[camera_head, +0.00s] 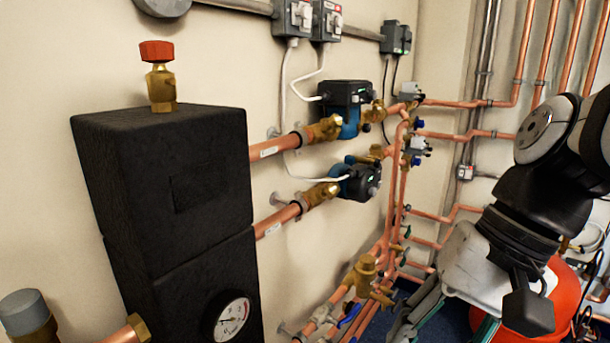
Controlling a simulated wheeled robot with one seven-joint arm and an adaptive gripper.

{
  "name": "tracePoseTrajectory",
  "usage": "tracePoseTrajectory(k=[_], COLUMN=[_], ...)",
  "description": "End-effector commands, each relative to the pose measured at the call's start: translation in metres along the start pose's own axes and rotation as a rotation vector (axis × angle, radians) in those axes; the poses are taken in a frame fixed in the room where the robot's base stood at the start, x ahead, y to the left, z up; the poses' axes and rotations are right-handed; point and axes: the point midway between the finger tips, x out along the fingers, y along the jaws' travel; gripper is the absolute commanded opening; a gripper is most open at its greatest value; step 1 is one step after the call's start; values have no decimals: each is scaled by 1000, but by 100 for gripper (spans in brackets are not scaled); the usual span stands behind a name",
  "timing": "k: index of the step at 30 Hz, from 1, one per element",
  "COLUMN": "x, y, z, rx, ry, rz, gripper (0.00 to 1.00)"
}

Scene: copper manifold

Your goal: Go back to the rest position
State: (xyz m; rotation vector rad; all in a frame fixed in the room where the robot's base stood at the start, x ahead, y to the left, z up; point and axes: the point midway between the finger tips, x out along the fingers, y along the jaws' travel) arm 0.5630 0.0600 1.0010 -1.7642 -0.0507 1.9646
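My arm comes in from the right edge, with black links and a round grey joint cap. It bends down to its dark end, where my gripper (525,305) hangs at the lower right. A black block shows at its tip. The two fingers cannot be told apart, so its opening is not clear. I see no object clearly held in it. In the picture, the gripper overlaps a red rounded vessel (565,292) and a pale grey piece (470,262). I cannot tell whether it touches either.
A black insulated block (165,190) with a red-capped brass valve (160,78) and a gauge (231,318) stands at left. Two pumps (345,97) (362,182) sit on copper pipes along the wall. A brass valve (365,275) is low in the middle. More pipes (525,55) run behind my arm.

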Motion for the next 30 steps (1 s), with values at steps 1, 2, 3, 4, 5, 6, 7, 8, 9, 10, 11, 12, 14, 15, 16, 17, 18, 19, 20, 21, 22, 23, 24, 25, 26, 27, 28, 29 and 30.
tracePoseTrajectory(k=[1,2,3,4,5,6,7,8,9,10,11,12,14,15,16,17,18,19,20,21,22,23,24,25,26,27,28,29,30], x=[1,1,2,2,2,3,3,3,3,3,4,4,4,4,4,-2,-10,-14,-18,-23,-27,-31,-38,-42,-47,-55,-60,-67,-76], y=[10,18,27,33,39,47,52,57,64,69,73,79,88,93,98,96,92,90,89,86,84,83,80,78,76,73,71,69,65], z=[14,21,28,33,37,42,45,48,52,54,56,59,62,64,66,66,66,67,67,68,68,68,69,70,70,71,72,73,75], rx=[-49,-75,-107,-129,-149,-175,-192,-209,-230,-245,-260,-280,-308,-327,-340,-339,-338,-339,-340,-342,-344,-345,-347,-349,-351,-353,-355,-358,-361], ry=[28,42,61,73,86,101,113,124,137,147,157,170,189,203,213,216,222,227,233,242,249,255,264,272,279,290,299,308,321], rz=[49,79,115,141,164,193,213,231,254,272,288,309,340,359,374,374,370,369,367,366,364,363,361,360,358,356,355,353,351], gripper=[41,41,41,41,41,41,41,41,41,41,41,41,41,41,41,41,41,41,41,41,41,41,41,41,41,41,41,41,41])
